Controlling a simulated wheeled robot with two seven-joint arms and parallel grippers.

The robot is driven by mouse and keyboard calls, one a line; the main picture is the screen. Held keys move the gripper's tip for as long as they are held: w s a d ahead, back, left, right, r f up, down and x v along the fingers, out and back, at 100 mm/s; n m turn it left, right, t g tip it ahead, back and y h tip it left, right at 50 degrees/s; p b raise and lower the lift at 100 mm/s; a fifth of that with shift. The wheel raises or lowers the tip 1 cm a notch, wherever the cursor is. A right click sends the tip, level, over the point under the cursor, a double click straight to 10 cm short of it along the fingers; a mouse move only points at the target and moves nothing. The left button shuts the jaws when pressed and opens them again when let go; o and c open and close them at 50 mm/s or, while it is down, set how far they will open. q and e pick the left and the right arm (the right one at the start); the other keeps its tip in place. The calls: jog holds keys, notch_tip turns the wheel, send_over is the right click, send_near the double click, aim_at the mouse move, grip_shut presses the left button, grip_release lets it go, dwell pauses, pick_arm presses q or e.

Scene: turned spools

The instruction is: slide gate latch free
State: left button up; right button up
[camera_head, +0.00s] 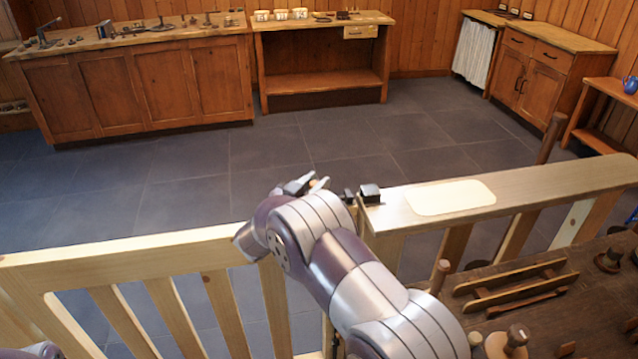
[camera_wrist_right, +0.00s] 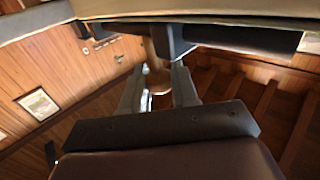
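The pale wooden gate (camera_head: 130,250) spans the left and middle of the head view. Its top rail meets a fixed railing (camera_head: 540,186) near a dark latch (camera_head: 370,193), whose small black pieces sit on the rail end. My right gripper (camera_head: 305,184) is just left of the latch, partly hidden by my own wrist. In the right wrist view its two grey fingers (camera_wrist_right: 157,88) stand apart. A wooden peg-like piece (camera_wrist_right: 154,66) shows between or just beyond them, beside a dark block (camera_wrist_right: 166,42); contact cannot be told. My left gripper is out of view.
A pale plate (camera_head: 450,197) lies on the railing top. A dark bench (camera_head: 545,325) with wooden spools (camera_head: 517,337) and racks stands at lower right. Beyond the gate, the tiled floor (camera_head: 260,150) is clear up to the workbenches (camera_head: 130,85).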

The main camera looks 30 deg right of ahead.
jog(key=o, duration=0.3)
jog(key=shift+w+a+r, duration=0.1)
jog(key=shift+a+r, duration=0.1)
jog(key=shift+a, duration=0.15)
jog(key=shift+a+f, duration=0.1)
jog(key=shift+a, duration=0.05)
jog(key=v, duration=1.2)
jog(key=shift+s+b, duration=0.3)
jog(key=shift+b, duration=0.1)
jog(key=shift+a, duration=0.1)
